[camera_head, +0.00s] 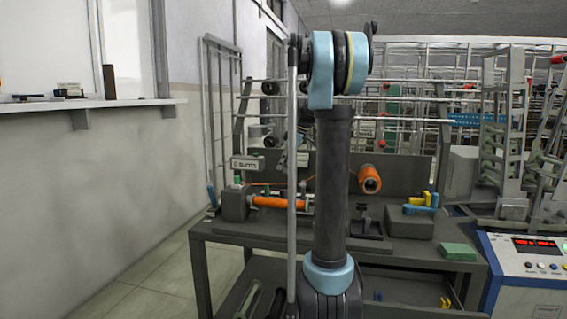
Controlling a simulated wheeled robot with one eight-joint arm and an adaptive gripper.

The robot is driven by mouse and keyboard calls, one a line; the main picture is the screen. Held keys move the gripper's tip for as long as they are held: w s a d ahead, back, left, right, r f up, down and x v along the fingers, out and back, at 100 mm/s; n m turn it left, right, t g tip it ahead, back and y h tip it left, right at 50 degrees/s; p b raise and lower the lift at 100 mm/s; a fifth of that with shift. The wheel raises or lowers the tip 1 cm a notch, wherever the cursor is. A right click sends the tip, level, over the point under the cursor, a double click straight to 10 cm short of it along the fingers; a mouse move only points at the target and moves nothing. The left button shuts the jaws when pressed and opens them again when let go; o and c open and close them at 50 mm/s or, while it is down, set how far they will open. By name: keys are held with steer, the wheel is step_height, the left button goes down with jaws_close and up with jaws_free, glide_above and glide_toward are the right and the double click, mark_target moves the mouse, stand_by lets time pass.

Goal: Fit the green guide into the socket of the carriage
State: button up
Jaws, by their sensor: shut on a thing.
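The upright link of my arm fills the middle of the view and hides part of the bench. My gripper cannot be made out; the stretch behind the arm and the thin pole is covered. I cannot make out the green guide for certain. A small green piece (237,180) shows at the top of the grey block at the bench's left end. The carriage and its socket cannot be told apart from the parts around the orange bobbin (280,202), which lies level beside that block.
The grey bench (430,262) carries an orange spool (369,179), a stand (408,222) with blue and yellow pieces, and a flat green block (457,251) near its right front corner. A control box (528,262) stands at right. An orange thread (270,184) runs above the bobbin.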

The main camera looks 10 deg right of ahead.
steer(key=shift+f, duration=1.95)
steer(key=shift+s+f, duration=0.1)
steer(key=shift+f, duration=0.1)
steer(key=shift+f, duration=2)
steer(key=shift+s+f, duration=0.1)
steer(key=shift+f, duration=0.1)
steer(key=shift+f, duration=0.1)
